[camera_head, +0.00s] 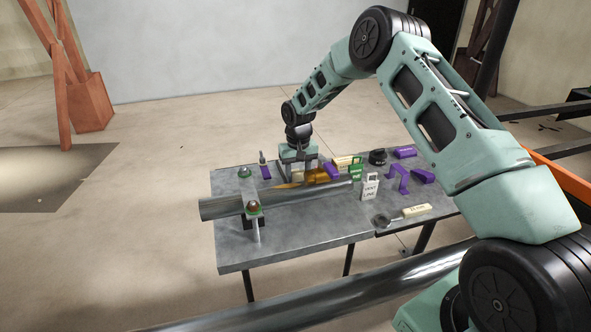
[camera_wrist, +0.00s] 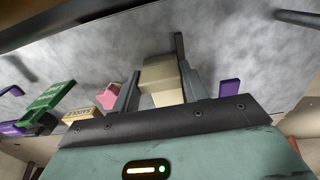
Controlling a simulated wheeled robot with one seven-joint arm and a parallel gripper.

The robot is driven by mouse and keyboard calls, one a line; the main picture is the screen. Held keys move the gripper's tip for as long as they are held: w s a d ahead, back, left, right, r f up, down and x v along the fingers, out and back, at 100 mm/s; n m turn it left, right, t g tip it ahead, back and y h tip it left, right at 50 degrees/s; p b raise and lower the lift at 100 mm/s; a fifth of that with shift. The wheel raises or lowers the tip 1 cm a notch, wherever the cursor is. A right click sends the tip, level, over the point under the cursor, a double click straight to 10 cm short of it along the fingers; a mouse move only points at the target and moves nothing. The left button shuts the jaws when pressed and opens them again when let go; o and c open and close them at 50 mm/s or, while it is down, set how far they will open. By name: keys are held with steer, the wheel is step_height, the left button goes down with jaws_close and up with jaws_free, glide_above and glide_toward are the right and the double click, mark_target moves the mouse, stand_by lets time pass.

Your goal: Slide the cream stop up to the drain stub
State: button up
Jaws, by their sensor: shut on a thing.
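My gripper (camera_head: 304,167) reaches down at the table's far side, behind the steel pipe. In the wrist view its two fingers (camera_wrist: 157,90) stand on either side of a cream block, the cream stop (camera_wrist: 162,78), and are shut on it. A thin dark bar (camera_wrist: 180,47) shows just beyond the stop; I cannot tell whether they touch. In the head view the stop is mostly hidden by the gripper. A brass-coloured piece (camera_head: 318,177) lies right of the gripper by the pipe; I cannot tell whether it is the drain stub.
The steel pipe (camera_head: 225,207) lies across the grey table (camera_head: 290,243) on a clamp stand. The front left of the table is clear.

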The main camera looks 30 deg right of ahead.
steer(key=shift+s+a, duration=0.25)
steer(key=shift+s, duration=0.65)
steer(key=o, duration=1.4)
step_height(320, 180, up, 18)
steer(key=b, duration=0.3)
steer(key=shift+f+b, duration=0.25)
steer(key=shift+b, duration=0.05)
